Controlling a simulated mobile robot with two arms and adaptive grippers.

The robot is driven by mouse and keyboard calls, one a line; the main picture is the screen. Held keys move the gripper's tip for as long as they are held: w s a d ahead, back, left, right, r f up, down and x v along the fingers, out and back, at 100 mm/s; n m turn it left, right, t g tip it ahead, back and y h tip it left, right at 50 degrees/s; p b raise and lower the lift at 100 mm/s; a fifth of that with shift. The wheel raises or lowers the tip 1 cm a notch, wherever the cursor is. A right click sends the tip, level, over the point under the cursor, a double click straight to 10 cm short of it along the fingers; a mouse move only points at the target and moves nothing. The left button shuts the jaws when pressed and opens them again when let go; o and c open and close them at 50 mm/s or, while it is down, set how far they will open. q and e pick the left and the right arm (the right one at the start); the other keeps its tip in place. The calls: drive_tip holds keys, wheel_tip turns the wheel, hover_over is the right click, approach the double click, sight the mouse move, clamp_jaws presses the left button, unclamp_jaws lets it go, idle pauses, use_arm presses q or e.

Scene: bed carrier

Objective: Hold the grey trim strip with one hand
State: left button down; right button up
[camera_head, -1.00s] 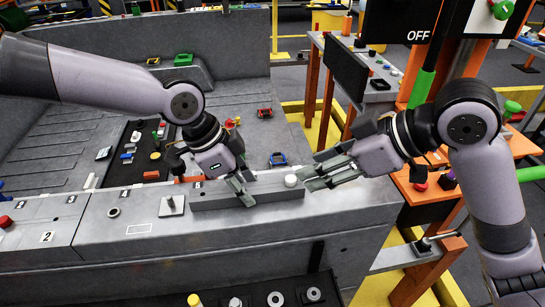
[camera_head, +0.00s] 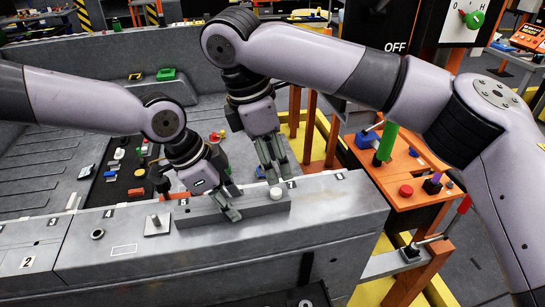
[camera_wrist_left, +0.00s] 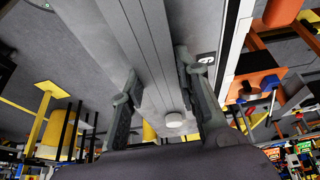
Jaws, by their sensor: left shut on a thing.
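The grey trim strip (camera_head: 258,204) is a long block lying along the top of the grey bed ledge (camera_head: 340,206). My left gripper (camera_head: 229,204) reaches down over its middle and is shut on it. In the left wrist view the fingers (camera_wrist_left: 163,105) sit on both sides of the grooved strip (camera_wrist_left: 145,45). A small white round knob (camera_head: 276,192) is near the strip's right end and also shows between the fingers in the left wrist view (camera_wrist_left: 174,120). My right gripper (camera_head: 278,175) points down just behind the strip's right end, its fingers apart and empty.
A square plate with a peg (camera_head: 157,225) and a dark ring (camera_head: 98,234) sit on the ledge to the left. An orange table (camera_head: 405,175) with a red button (camera_head: 406,191) stands at the right. Small parts lie in the bed behind.

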sight(275, 190)
drive_tip(key=shift+f, duration=3.35)
clamp_jaws()
drive_tip(key=shift+w, duration=0.1)
drive_tip(key=shift+c, duration=1.4)
unclamp_jaws()
drive_tip(key=shift+r, duration=0.1)
drive_tip(key=shift+o, duration=1.4)
wheel_tip(275, 190, up, 9)
drive_tip(key=shift+s+f+y, duration=0.2)
drive_tip(key=shift+y, duration=0.2)
drive_tip(key=shift+a+x, duration=0.25)
drive_tip(key=shift+x, duration=1.2)
drive_tip(key=shift+a+x, duration=0.3)
drive_tip(key=shift+x, duration=1.15)
drive_tip(key=shift+a+x, duration=0.25)
drive_tip(key=shift+x, duration=1.15)
